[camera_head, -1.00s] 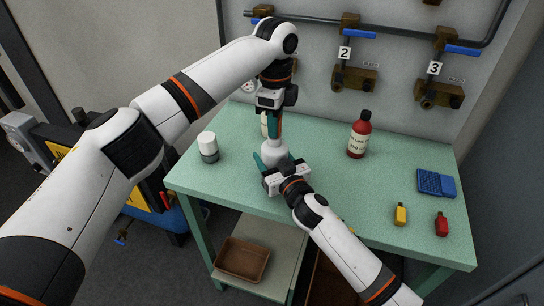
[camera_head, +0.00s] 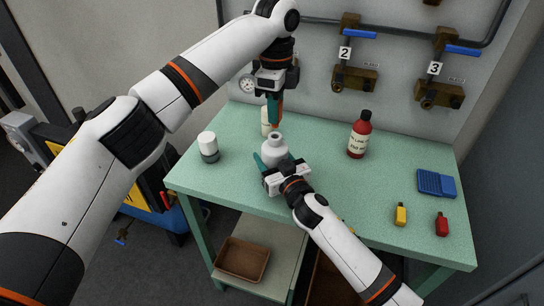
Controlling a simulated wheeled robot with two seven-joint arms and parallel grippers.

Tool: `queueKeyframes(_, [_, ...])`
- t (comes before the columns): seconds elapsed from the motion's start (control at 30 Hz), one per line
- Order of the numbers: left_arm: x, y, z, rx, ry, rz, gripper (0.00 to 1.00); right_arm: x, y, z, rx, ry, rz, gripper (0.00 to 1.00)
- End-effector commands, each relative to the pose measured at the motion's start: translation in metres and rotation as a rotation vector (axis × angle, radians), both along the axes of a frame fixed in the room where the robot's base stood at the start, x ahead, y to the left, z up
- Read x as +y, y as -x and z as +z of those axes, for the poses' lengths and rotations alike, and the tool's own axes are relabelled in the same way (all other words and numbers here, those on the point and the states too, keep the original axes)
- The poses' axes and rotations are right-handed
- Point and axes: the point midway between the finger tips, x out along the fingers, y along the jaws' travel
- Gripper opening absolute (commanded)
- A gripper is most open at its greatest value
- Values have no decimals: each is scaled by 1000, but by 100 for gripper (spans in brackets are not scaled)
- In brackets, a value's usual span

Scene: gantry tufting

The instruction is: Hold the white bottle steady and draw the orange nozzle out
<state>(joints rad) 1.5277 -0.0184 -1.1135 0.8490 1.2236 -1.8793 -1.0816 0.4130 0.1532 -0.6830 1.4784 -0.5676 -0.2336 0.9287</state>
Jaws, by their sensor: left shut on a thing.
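The white bottle (camera_head: 275,146) stands upright on the green table, its grey neck open at the top. My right gripper (camera_head: 272,164) is around the bottle's body from the front, its teal fingers at its sides; the contact is partly hidden. My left gripper (camera_head: 274,108) points down above the bottle, shut on the orange nozzle (camera_head: 279,122), of which only a small part shows between and below the teal fingers. The nozzle appears clear of the bottle's neck, with a gap between them.
On the green table (camera_head: 320,200) stand a white-lidded jar (camera_head: 208,147), a cream bottle (camera_head: 265,122) behind the white bottle, and a red bottle (camera_head: 359,135). A blue tray (camera_head: 436,183), a yellow bottle (camera_head: 400,214) and a small red bottle (camera_head: 442,224) lie right. Wall valves (camera_head: 355,77) are behind.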

Motion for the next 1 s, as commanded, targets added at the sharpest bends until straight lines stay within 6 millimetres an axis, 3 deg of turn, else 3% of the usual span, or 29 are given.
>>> queueKeyframes(0.33, [0, 0, 14, -1, 1, 0, 0, 0, 0, -1, 2, 1, -1, 29])
queueKeyframes(0.7, [0, 0, 16, 0, 0, 0, 0, 0, 0, -1, 1, 2, -1, 29])
queueKeyframes(0.73, [0, 0, 16, 0, 0, 0, 19, 0, 0, -1, 1, 2, -1, 29])
queueKeyframes(0.87, [0, 0, 16, 0, 0, 0, 0, 0, 0, -1, 1, 2, -1, 29])
queueKeyframes(0.9, [0, 0, 16, 0, 0, 0, 0, 0, 0, -1, 1, 2, -1, 63])
queueKeyframes(1.0, [0, 0, 16, 0, 0, 0, 0, 0, 0, -1, 1, 2, -1, 79])
